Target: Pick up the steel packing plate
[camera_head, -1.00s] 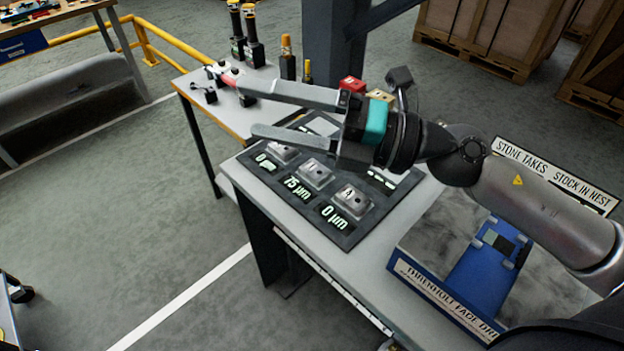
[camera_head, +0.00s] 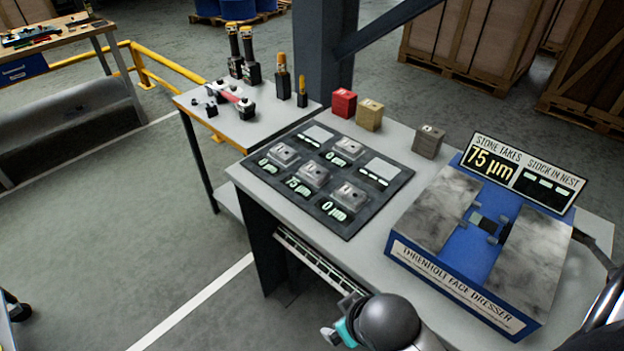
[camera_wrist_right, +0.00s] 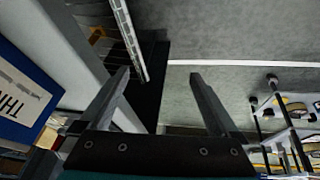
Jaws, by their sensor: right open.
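Several small grey metal plates with letters sit on the black gauge mat (camera_head: 352,228). They include a back-left plate (camera_head: 285,155), a middle plate (camera_head: 313,174) beside a 75 µm readout, a front plate (camera_head: 350,195) and a back-right plate (camera_head: 348,148). The other legible readouts show 0 µm. I cannot tell which one is the steel packing plate. My right gripper (camera_head: 333,335) is low, in front of the table edge, and partly out of frame. In the wrist view the right gripper (camera_wrist_right: 160,80) is open and empty. My left gripper is not in view.
The blue face dresser (camera_head: 455,287) stands right of the mat; its sign (camera_head: 525,172) reads 75 µm. Red (camera_head: 343,103), tan (camera_head: 369,114) and grey (camera_head: 428,141) blocks stand behind the mat. A side table (camera_head: 245,125) holds tools. A slotted rail (camera_head: 315,262) runs below the front edge.

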